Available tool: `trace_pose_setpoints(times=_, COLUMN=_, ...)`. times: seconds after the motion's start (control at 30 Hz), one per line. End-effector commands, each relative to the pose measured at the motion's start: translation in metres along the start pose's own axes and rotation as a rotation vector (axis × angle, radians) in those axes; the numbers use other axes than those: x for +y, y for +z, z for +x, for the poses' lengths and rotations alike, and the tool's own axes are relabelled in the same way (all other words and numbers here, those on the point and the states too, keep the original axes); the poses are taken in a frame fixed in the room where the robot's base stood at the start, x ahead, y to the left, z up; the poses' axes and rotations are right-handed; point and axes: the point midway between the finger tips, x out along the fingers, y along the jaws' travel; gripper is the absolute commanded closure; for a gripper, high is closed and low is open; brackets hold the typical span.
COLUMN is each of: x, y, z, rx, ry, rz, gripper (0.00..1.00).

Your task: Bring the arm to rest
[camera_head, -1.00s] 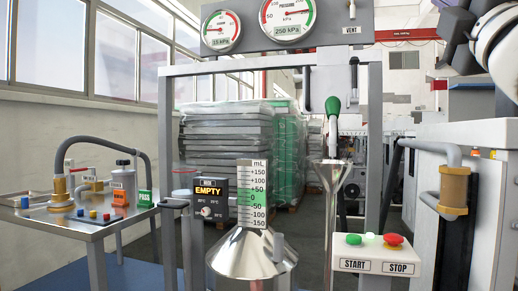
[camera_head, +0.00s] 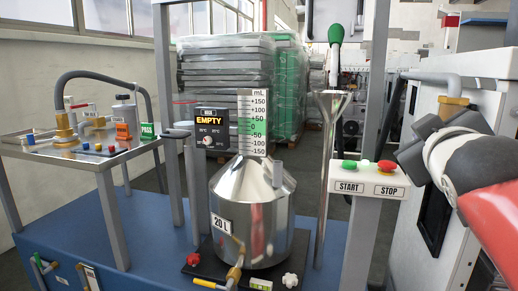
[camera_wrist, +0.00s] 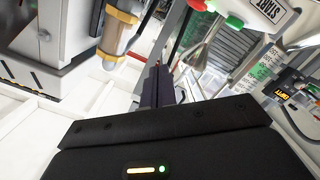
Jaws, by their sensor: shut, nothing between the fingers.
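In the wrist view, my gripper (camera_wrist: 160,88) is shut and empty, its dark fingers together beyond the wide black body. In the head view, part of my arm (camera_head: 465,160) reaches in from the right edge, in front of the white cabinet; I cannot make out the fingertips there. In the wrist view, the fingers point past a brass-capped sight glass (camera_wrist: 118,35) on the left and the start/stop box (camera_wrist: 262,15) at upper right. Nothing visibly touches the fingers.
A side table (camera_head: 85,155) with fittings is at left.

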Motion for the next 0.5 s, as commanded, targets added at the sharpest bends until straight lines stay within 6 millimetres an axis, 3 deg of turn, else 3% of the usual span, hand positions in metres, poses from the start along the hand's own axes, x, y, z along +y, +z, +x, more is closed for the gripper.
trace_pose_setpoints(times=0.03, x=-0.032, y=0.025, z=-0.004, rx=-0.074, ry=-0.076, rz=0.063, gripper=1.00)
trace_pose_setpoints(times=0.1, x=-0.073, y=0.059, z=-0.014, rx=-0.186, ry=-0.172, rz=0.145, gripper=1.00)
trace_pose_setpoints(times=0.3, x=-0.182, y=0.146, z=-0.065, rx=-0.517, ry=-0.417, rz=0.329, gripper=1.00)
trace_pose_setpoints(times=0.4, x=-0.222, y=0.179, z=-0.096, rx=-0.663, ry=-0.506, rz=0.389, gripper=1.00)
trace_pose_setpoints(times=0.5, x=-0.248, y=0.201, z=-0.121, rx=-0.771, ry=-0.567, rz=0.424, gripper=1.00)
